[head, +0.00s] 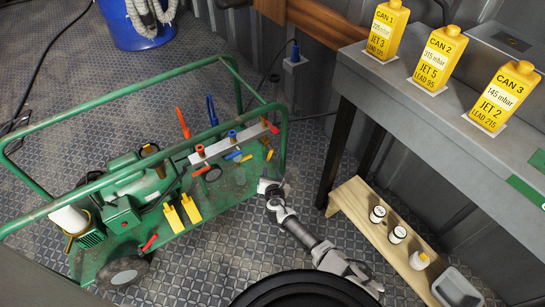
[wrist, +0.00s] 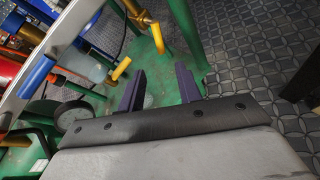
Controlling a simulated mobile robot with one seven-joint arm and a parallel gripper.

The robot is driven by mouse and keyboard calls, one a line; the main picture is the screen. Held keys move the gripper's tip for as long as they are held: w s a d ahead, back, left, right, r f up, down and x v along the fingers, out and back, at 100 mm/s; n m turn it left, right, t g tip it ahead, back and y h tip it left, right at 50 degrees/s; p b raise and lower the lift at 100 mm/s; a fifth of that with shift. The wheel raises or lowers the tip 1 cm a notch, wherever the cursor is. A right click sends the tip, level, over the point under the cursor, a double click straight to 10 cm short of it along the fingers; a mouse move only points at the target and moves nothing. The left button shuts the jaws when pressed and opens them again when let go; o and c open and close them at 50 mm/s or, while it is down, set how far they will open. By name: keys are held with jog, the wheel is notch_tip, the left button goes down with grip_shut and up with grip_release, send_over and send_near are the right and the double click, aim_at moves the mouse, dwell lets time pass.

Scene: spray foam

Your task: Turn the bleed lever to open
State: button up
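The green wheeled cart (head: 250,185) carries a pale manifold bar (head: 213,149) with several coloured levers; I cannot read which is labelled bleed. A yellow lever (head: 247,157) sits low on the bar; it also shows in the wrist view (wrist: 121,69). A second yellow lever (wrist: 159,39) hangs from a brass fitting (wrist: 140,14) by a green post. My gripper (head: 268,186) is beside the cart's right end. In the wrist view its dark fingers (wrist: 160,72) are apart with nothing between them, below the yellow levers.
The green frame post (wrist: 187,35) stands close beyond my fingers. A grey bench (head: 460,125) with yellow cans is at right, above a wooden shelf (head: 385,240) with small jars.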

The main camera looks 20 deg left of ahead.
aim_at(269, 158)
jog(key=b+x, duration=0.7)
jog(key=x, duration=0.5)
jog(key=shift+s+f, duration=0.1)
jog(key=shift+f, duration=0.1)
jog(key=shift+w+a+b, duration=0.25)
jog(key=shift+w+b, duration=0.2)
jog(key=shift+w, duration=0.2)
